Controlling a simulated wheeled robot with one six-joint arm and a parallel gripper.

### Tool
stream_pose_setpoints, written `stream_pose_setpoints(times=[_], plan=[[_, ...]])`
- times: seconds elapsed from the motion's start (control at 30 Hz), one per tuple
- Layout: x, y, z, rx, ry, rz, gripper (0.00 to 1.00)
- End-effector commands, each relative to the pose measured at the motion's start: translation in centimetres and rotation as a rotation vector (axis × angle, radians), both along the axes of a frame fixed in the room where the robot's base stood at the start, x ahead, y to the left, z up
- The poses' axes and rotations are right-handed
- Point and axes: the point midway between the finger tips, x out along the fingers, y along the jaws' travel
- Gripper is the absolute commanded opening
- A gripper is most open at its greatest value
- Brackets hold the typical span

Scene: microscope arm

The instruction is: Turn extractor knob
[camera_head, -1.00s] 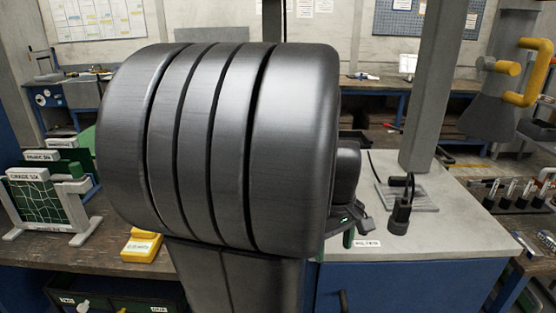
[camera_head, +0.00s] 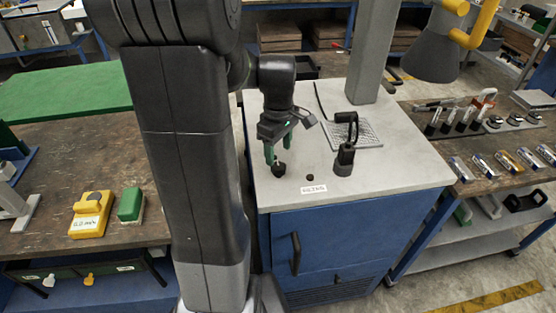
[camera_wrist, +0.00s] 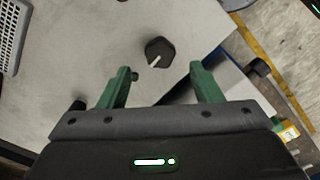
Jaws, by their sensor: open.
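A black knob with a pale pointer line (camera_wrist: 158,52) sits on the light grey top of the blue cabinet. My gripper (camera_head: 277,152) is above and close to the knob, pointing down. In the wrist view my gripper's green fingers (camera_wrist: 161,72) are apart, with nothing between them. The knob shows just beyond the fingertips, roughly centred between them, and I see no contact.
A black upright fitting (camera_head: 345,155) stands right of the knob, before a grey grille (camera_head: 355,134) and post (camera_head: 372,55). A grey hood with yellow arm (camera_head: 435,50) hangs at right. A blue cabinet (camera_head: 330,245) is below. A bench with yellow box (camera_head: 90,213) is left.

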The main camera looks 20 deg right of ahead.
Motion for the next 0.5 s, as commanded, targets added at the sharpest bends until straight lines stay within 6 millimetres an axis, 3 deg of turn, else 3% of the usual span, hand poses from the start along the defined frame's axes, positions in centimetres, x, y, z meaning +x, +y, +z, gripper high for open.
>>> stream_pose_setpoints(times=[0.2, 0.5], plan=[[0.0, 0.0, -3.7, 0.002, 0.003, 0.0, 0.59], [0.0, 0.0, -5.2, -0.001, -0.001, 0.0, 0.59]])
